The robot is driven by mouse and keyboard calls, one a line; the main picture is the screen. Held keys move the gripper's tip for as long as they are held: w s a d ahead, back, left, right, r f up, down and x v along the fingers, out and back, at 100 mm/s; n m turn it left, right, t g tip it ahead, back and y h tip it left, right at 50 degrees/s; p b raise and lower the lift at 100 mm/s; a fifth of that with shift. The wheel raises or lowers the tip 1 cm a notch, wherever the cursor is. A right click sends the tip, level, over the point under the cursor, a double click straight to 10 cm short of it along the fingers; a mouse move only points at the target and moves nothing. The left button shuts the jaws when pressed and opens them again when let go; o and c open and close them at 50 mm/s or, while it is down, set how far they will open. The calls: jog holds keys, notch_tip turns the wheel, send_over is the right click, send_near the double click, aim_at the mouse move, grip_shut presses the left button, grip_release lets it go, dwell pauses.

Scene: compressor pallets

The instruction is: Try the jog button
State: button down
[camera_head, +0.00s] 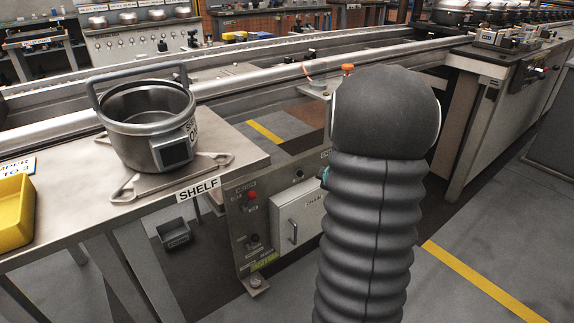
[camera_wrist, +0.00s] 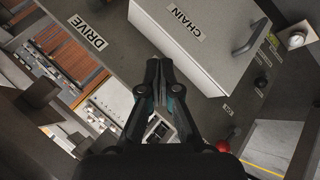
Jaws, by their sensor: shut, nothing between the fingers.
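The control panel (camera_head: 235,224) is on the side of the grey conveyor stand, below the table. It carries a red button (camera_head: 252,195) and a dark knob (camera_head: 254,240); their small labels are too blurred to read, so I cannot tell which control is the jog button. In the wrist view the red button (camera_wrist: 223,145) is at lower right and dark controls (camera_wrist: 261,83) are further right. My gripper (camera_wrist: 158,75) is shut and empty, its tips in front of the panel area between the DRIVE label (camera_wrist: 87,33) and the CHAIN box (camera_wrist: 195,45). In the head view my arm mostly hides it.
A steel pot (camera_head: 150,120) stands on a bracket on the shelf table (camera_head: 225,170). A yellow bin (camera_head: 15,212) is at the left edge. Conveyor rails (camera_head: 235,85) run behind. Floor at right is clear.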

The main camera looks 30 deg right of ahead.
aim_at(301, 174)
jog(key=f+n+y, duration=0.2)
jog(key=f, duration=0.1)
jog(key=d+f+n+y+p, duration=0.1)
jog(key=shift+w+f+t, duration=0.3)
jog(key=shift+f+t, duration=0.1)
jog(key=w+p, duration=0.1)
jog(key=w, duration=0.7)
jog(key=shift+w+a+p, duration=0.3)
jog(key=shift+w+p, duration=0.1)
jog(key=shift+w, duration=0.15)
dwell(1.1)
jog(key=shift+w+p, duration=0.3)
jog(key=shift+p, duration=0.1)
